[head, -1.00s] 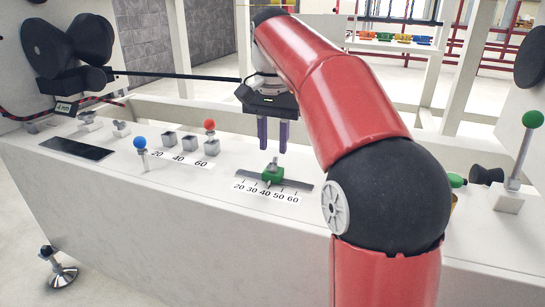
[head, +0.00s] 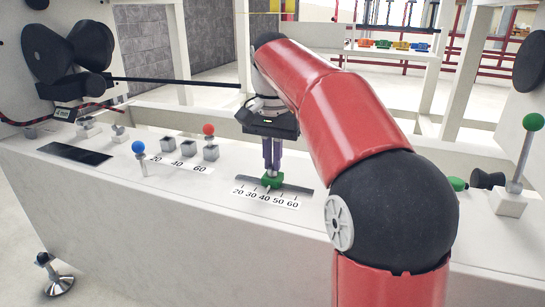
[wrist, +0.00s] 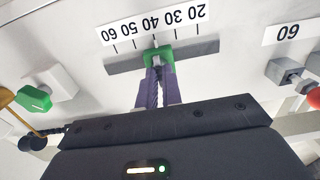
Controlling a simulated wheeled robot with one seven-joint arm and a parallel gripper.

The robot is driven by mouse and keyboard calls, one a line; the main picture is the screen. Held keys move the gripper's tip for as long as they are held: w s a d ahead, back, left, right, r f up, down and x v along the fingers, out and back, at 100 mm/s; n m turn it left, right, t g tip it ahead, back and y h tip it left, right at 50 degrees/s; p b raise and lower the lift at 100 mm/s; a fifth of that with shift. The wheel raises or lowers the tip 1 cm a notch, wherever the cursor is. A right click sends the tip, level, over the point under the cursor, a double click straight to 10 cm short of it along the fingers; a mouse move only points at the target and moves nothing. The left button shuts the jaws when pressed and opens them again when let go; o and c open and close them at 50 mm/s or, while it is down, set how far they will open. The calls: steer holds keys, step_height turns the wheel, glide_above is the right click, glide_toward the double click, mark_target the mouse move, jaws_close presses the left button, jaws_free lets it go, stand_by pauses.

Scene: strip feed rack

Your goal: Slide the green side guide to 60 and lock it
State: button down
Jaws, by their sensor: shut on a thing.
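The green side guide (head: 273,182) sits on a dark rail (head: 300,190) behind a white scale (head: 264,198) marked 20 to 60. It stands near the 40 mark. The wrist view shows the guide (wrist: 160,53) on the rail (wrist: 203,47), with the scale (wrist: 152,25) upside down. My gripper (head: 271,172), with purple fingers, points down at the guide from above. In the wrist view my gripper (wrist: 157,68) is shut on the guide's small grey upright part, which the fingers partly hide. I cannot tell whether the guide is locked.
Left of the rail are a blue-knobbed lever (head: 139,147), grey blocks (head: 168,145) and a red knob (head: 208,129) by another scale. On the right stands a green-knobbed post (head: 533,122). A black strip (head: 170,80) runs behind. The rail toward 60 looks clear.

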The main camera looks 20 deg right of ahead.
steer(key=shift+r+n+p, duration=0.1)
steer(key=shift+n+p, duration=0.2)
steer(key=shift+p, duration=0.05)
steer(key=shift+r+n+p, duration=0.1)
steer(key=shift+n+p, duration=0.75)
steer(key=shift+n, duration=0.15)
steer(key=n+p, duration=0.3)
steer(key=n, duration=0.1)
steer(key=n+p, duration=0.2)
steer(key=n, duration=0.2)
steer(key=shift+n+p, duration=0.95)
steer(key=shift+n, duration=0.75)
steer(key=shift+f, duration=0.2)
steer(key=c, duration=1.6)
jaws_free()
steer(key=shift+o, duration=0.2)
